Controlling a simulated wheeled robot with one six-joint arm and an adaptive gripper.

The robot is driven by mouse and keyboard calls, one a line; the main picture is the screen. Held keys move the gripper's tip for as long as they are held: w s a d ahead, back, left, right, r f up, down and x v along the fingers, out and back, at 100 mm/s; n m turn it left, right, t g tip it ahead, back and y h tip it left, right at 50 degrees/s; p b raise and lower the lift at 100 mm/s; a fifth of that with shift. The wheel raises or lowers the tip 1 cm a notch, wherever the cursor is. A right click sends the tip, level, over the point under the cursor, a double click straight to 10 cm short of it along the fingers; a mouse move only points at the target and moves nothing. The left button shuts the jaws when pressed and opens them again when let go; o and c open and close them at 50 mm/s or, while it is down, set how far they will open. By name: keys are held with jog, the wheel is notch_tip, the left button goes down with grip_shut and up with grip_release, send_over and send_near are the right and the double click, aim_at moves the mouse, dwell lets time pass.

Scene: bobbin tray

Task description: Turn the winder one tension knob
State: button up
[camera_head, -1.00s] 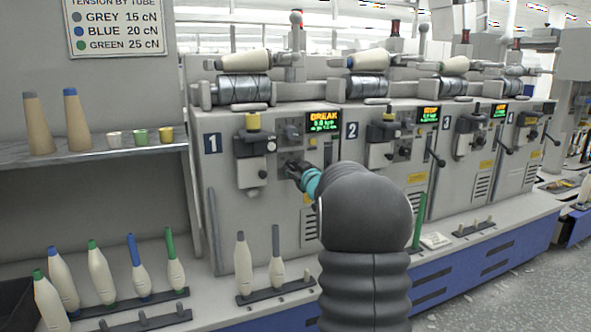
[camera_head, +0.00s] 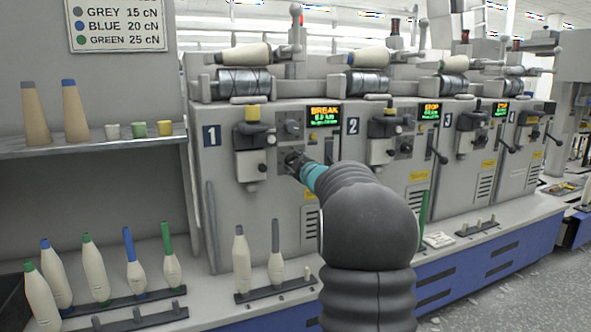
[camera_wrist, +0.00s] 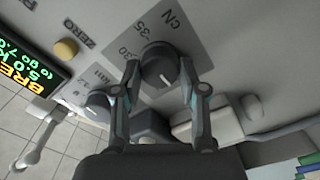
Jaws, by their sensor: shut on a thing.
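Winder one (camera_head: 262,205) carries the number 1 plate and a lit display reading BREAK (camera_head: 325,116). In the wrist view the dark round tension knob (camera_wrist: 160,66) sits on a grey scale plate marked cN, with 35 and 30 legible. A light pointer mark shows on its face. My gripper (camera_wrist: 160,72) has one finger on each side of the knob and is shut on it. In the head view my gripper (camera_head: 293,160) is at the panel's lower knob, which it largely hides.
A second knob (camera_wrist: 97,106) and a yellow ZERO button (camera_wrist: 65,48) lie close beside the gripper. A yellow-topped tensioner housing (camera_head: 252,150) stands left of it. Tubes on pegs (camera_head: 241,262) stand on the ledge below. Winder two (camera_head: 385,190) is to the right.

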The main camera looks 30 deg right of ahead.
jog(key=shift+n+b, duration=0.45)
jog(key=shift+n, duration=0.45)
jog(key=o, duration=1.1)
jog(key=shift+o, duration=0.2)
jog(key=s+a, duration=0.2)
jog(key=s, duration=0.9)
jog(key=shift+s, duration=0.4)
